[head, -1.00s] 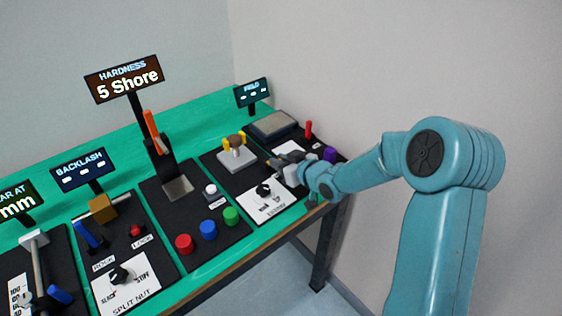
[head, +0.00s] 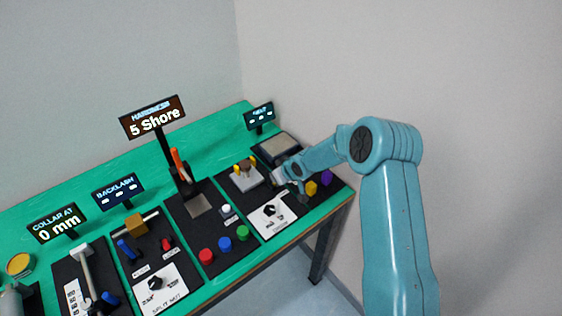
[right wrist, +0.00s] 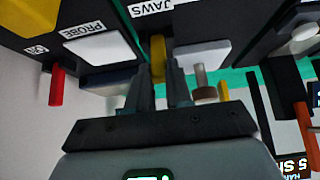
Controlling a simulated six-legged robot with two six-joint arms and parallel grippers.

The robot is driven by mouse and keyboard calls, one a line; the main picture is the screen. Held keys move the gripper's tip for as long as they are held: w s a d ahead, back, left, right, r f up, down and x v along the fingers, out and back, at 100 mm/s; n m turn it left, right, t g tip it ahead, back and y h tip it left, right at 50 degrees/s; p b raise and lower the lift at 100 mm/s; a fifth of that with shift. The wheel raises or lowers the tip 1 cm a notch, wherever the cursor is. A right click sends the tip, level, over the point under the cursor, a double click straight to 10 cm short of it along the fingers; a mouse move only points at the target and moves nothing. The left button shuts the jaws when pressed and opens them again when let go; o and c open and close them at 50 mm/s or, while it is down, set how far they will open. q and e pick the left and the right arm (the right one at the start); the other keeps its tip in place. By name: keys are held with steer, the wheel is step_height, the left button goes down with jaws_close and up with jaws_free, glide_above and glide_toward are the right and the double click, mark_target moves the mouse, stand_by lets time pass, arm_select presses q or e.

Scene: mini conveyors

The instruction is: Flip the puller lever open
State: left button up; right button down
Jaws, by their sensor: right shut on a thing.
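My right gripper (head: 277,176) reaches in from the right over the puller panel. In the right wrist view its jaws (right wrist: 159,85) are shut on a yellow lever (right wrist: 158,57), which stands upright between the fingertips. Beside it are a brown cylinder (right wrist: 204,93) on a pale post and a second yellow piece (right wrist: 224,92). In the head view the brown cylinder (head: 248,164) and left yellow piece (head: 238,169) show, while the gripped lever is hidden behind my gripper.
A red lever (right wrist: 57,84) and a pad marked PROBE (right wrist: 97,43) are close by. A black knob (head: 270,211) is in front, with yellow (head: 311,187) and purple (head: 327,177) parts to its right. The hardness sign (head: 153,117) stands left. A wall is behind.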

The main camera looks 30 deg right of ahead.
steer(key=shift+w+d+r+g+p, duration=0.1)
steer(key=shift+w+r+g+p, duration=0.25)
steer(key=shift+r, duration=0.1)
steer(key=shift+w+f+g, duration=0.1)
steer(key=shift+f+g, duration=0.15)
steer(key=shift+w+f+g+b, duration=0.2)
steer(key=shift+w+g+b, duration=0.15)
steer(key=shift+b, duration=0.55)
steer(key=shift+w+a+r+g+b, duration=0.1)
steer(key=shift+w+a+g+b, duration=0.1)
steer(key=shift+g+b, duration=0.25)
arm_select(q)
steer(key=shift+f, duration=0.35)
arm_select(e)
steer(key=shift+w+r+g, duration=0.1)
steer(key=shift+g, duration=0.3)
steer(key=shift+r, duration=0.1)
steer(key=c, duration=1)
jaws_free()
steer(key=shift+w, duration=0.1)
steer(key=shift+c, duration=0.2)
